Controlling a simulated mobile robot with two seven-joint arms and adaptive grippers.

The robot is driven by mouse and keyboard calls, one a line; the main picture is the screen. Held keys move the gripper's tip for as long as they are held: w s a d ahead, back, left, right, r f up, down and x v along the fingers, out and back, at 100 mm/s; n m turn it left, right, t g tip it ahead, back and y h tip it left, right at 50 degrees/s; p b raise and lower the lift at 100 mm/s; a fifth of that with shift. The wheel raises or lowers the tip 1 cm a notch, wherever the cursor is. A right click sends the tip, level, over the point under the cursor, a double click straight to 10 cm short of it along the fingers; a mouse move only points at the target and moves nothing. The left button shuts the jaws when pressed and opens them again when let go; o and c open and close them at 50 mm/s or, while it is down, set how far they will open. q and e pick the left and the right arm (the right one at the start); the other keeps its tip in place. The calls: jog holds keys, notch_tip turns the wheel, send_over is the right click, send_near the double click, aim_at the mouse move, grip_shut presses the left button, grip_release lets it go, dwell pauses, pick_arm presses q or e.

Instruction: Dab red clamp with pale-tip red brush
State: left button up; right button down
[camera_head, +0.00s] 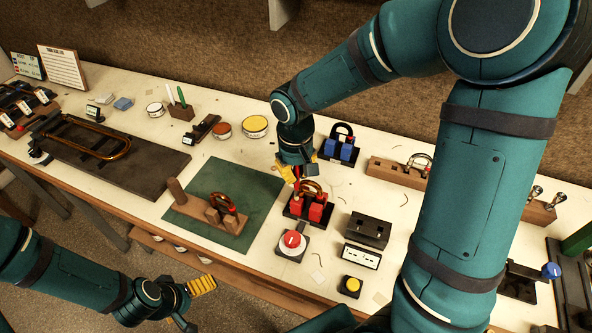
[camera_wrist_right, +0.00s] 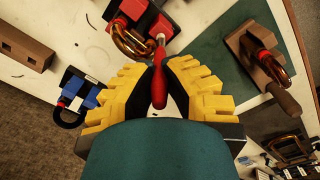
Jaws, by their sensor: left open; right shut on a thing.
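The red clamp (camera_head: 316,212) has red blocks on a dark base with a brass loop, near the middle of the bench. In the right wrist view the red clamp (camera_wrist_right: 133,9) is at the top. My right gripper (camera_head: 296,178) is above the clamp, pointing down. It is shut on the red brush (camera_wrist_right: 159,88), whose handle lies between the yellow fingers. The brush's far end overlaps the clamp in the wrist view; I cannot tell whether they touch. My left gripper (camera_head: 190,296) is open and empty, low at the left, off the bench front.
A green mat (camera_head: 258,188) with a wooden holder and brass loop lies left of the clamp. A blue clamp (camera_head: 340,150) stands behind. A red-button box (camera_head: 292,243) sits in front, and a dark block (camera_head: 370,229) to the right.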

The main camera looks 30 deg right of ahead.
jog(key=shift+r+p, duration=2.35)
jog(key=shift+r, duration=1.05)
